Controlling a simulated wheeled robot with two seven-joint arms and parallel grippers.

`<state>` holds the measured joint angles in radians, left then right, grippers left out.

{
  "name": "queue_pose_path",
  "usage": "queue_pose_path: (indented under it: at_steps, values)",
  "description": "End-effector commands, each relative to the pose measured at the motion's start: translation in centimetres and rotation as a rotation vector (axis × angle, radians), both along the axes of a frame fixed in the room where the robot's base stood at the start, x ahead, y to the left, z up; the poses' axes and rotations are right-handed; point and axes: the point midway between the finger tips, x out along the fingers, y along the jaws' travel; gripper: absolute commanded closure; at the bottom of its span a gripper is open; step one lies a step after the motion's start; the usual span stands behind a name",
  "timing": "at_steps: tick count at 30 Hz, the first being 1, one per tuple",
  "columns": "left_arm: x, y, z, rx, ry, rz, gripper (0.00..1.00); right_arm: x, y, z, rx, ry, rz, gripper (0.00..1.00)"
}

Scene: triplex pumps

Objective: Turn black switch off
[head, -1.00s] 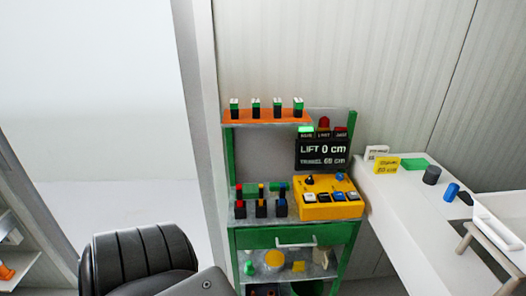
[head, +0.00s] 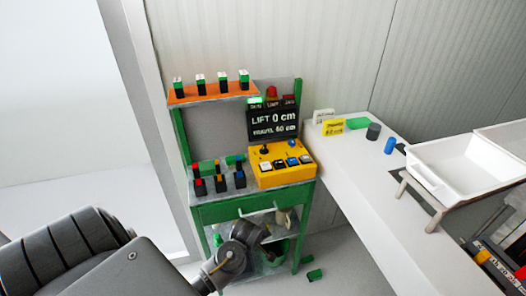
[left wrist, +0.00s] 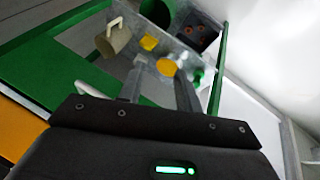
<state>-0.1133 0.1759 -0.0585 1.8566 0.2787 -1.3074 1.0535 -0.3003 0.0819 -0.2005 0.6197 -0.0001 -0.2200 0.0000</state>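The yellow control box (head: 283,178) stands on the green cart's top, at the right. A black knob (head: 264,150) rises from its back left, and several small switches sit in a row along its front. My left gripper (head: 262,232) is in front of the cart, below the box and near the lower shelf, clear of the controls. In the left wrist view its two grey fingers (left wrist: 160,88) look apart, with nothing between them. My right gripper is out of view.
The green cart (head: 240,207) carries several red, orange and blue-topped blocks left of the box. A display (head: 273,124) reading LIFT 0 cm stands behind. A mug (left wrist: 116,38) is on the lower shelf. A white table (head: 350,165) with a white bin (head: 465,170) is right.

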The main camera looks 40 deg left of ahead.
Motion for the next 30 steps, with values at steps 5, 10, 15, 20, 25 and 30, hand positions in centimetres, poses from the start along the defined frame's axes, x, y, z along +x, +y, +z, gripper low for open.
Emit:
queue_pose_path:
  at_steps: [5,10,15,20,25,30]
  values:
    - [1.7,0.7,8.5,-0.138,-0.123,0.242,0.65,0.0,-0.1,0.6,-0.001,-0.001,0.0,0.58]
    - [4.9,2.8,12.4,-0.301,-0.243,0.57,0.65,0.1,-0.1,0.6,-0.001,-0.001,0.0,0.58]
    - [8.2,5.2,16.5,-0.497,-0.374,0.913,0.65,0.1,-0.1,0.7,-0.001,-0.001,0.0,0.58]
    - [11.9,8.2,20.2,-0.724,-0.512,1.279,0.65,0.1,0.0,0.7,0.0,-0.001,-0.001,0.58]
    - [15.2,11.4,24.3,-0.995,-0.645,1.655,0.65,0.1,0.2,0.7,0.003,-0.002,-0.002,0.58]
    - [16.6,13.0,26.6,-1.163,-0.711,1.861,0.65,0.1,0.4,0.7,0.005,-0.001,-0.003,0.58]
